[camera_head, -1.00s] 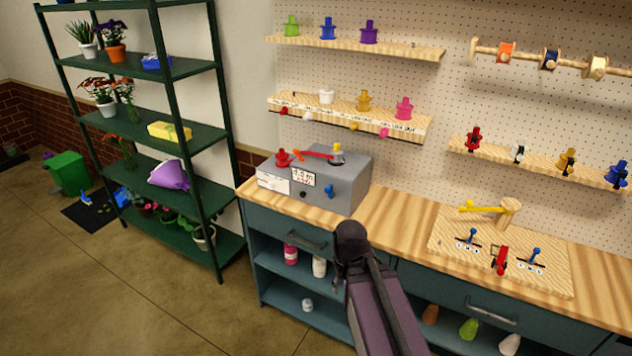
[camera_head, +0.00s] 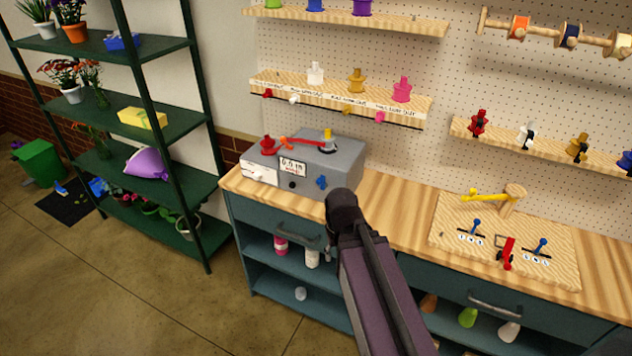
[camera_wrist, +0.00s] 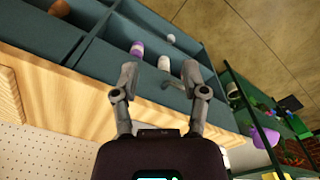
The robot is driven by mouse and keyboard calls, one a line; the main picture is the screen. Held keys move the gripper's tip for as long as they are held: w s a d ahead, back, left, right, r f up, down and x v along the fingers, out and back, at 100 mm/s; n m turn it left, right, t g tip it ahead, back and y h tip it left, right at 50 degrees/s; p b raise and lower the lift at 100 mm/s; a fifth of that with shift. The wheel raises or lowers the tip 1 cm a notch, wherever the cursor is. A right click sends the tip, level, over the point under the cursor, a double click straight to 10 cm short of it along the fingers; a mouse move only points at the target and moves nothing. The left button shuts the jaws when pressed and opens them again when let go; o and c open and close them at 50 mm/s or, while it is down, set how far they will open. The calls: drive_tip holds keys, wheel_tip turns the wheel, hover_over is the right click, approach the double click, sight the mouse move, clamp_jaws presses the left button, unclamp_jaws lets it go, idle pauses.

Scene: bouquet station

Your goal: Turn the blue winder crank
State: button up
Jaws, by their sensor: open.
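Several small crank-like pieces in red, white, gold and blue stand on the right wall shelf (camera_head: 560,148). The blue one (camera_head: 626,162) is at the far right, cut by the picture edge; I take it for the blue winder, and its crank is not clear. A blue knob (camera_head: 321,182) is on the front of the grey box (camera_head: 342,167). Two blue levers (camera_head: 475,226) stand on the wooden board. My gripper (camera_wrist: 160,72) is open and empty in the wrist view, fingers apart, above the bench front. In the head view my arm hides most of it.
The wooden bench top (camera_head: 395,205) runs below the pegboard. The board (camera_head: 450,240) on it carries a red lever (camera_head: 507,252) and a yellow-handled mallet-like piece (camera_head: 500,197). A green rack (camera_head: 190,130) with plants stands left. The floor (camera_head: 150,290) at front left is clear.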

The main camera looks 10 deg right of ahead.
drive_tip(key=shift+d, duration=0.1)
drive_tip(key=shift+o, duration=0.7)
drive_tip(key=w+d+f+n+t+h+b, duration=0.1)
drive_tip(key=w+f+n+t+h+b, duration=0.15)
drive_tip(key=w+n+h+b, duration=0.2)
drive_tip(key=w+d+f+n+t+h+b, duration=0.1)
drive_tip(key=w+d+n+t+h+b, duration=0.15)
drive_tip(key=w+n+b, duration=0.3)
drive_tip(key=w+a+r+n+t+h+b, duration=0.3)
drive_tip(key=w+a+n+t+b, duration=0.4)
drive_tip(key=a+n, duration=0.4)
drive_tip(key=w+r+n+t, duration=0.1)
drive_tip(key=n+t, duration=0.1)
drive_tip(key=n, duration=0.2)
drive_tip(key=shift+r+t+h, duration=0.3)
